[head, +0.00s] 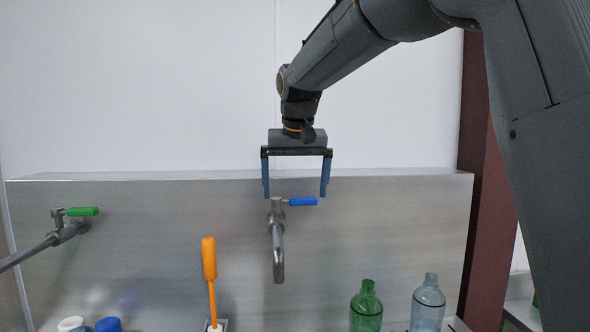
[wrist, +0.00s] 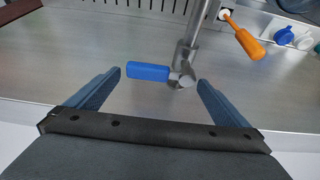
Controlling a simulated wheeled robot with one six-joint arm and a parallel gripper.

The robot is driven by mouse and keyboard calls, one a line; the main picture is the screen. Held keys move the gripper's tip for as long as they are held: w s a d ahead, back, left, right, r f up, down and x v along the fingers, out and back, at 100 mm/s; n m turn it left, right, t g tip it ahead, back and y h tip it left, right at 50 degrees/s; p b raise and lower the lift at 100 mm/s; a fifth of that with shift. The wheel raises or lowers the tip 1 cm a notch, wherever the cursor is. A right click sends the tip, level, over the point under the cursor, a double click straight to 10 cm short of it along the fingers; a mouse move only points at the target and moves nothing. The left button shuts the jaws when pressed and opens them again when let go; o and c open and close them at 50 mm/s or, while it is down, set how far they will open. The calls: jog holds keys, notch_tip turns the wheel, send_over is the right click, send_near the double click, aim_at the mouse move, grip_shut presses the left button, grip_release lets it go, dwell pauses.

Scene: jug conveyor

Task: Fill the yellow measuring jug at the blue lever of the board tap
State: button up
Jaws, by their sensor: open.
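The board tap (head: 278,245) stands out from the metal board (head: 150,240), with its spout bent downward. Its blue lever (head: 303,201) points to the right in the head view. In the wrist view the blue lever (wrist: 148,72) lies between my open fingers, nearer the left one, apart from both. My gripper (head: 296,192) is open and empty, pointing down just above the tap in the head view; it also shows in the wrist view (wrist: 160,78). I cannot see a yellow measuring jug in either view.
A second tap with a green lever (head: 82,211) is at the left. An orange-handled brush (head: 209,260) stands upright left of the spout. A green bottle (head: 366,308) and a clear bottle (head: 428,303) stand at the right. White and blue caps (head: 108,324) show at lower left.

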jog(key=shift+w+f, duration=0.25)
jog(key=shift+f, duration=0.45)
jog(key=c, duration=0.8)
